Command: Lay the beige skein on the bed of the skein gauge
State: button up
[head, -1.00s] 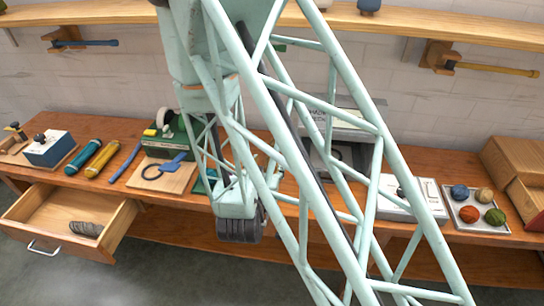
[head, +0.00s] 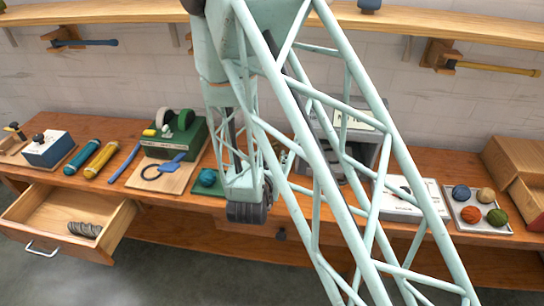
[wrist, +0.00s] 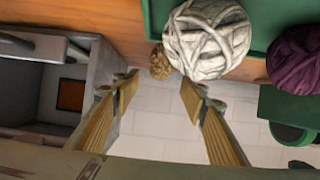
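My gripper (head: 248,212) hangs above the front edge of the bench, by the green mat (head: 205,188). In the wrist view its fingers (wrist: 157,82) are spread with nothing between them. A pale cream wool ball (wrist: 208,38) lies on the green mat, and a small tan ball (wrist: 160,62) shows beyond the fingertips. A beige ball (head: 486,195) also lies in the right tray. I cannot tell which is the beige skein. A grey machine with a label (head: 358,118), possibly the skein gauge, stands behind my arm; its open bay (wrist: 50,85) shows in the wrist view.
A purple ball (wrist: 298,58) lies beside the cream one. A green machine with wheels (head: 180,135) stands left of the mat. The open drawer (head: 45,212) holds a grey skein (head: 85,230). A white box (head: 405,205) and ball tray (head: 465,220) are at right.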

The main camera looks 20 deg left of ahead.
jog(key=shift+f+b+x, duration=0.15)
jog(key=shift+b+x, duration=0.15)
jog(key=shift+x, duration=0.65)
jog(key=shift+f+b+x, duration=0.15)
jog(key=shift+b+x, duration=0.15)
jog(key=shift+x, duration=0.7)
jog(key=shift+w+f, duration=0.2)
jog(key=shift+w, duration=0.25)
jog(key=shift+a, duration=0.1)
jog(key=shift+c, duration=0.8)
jog(key=c, duration=0.9)
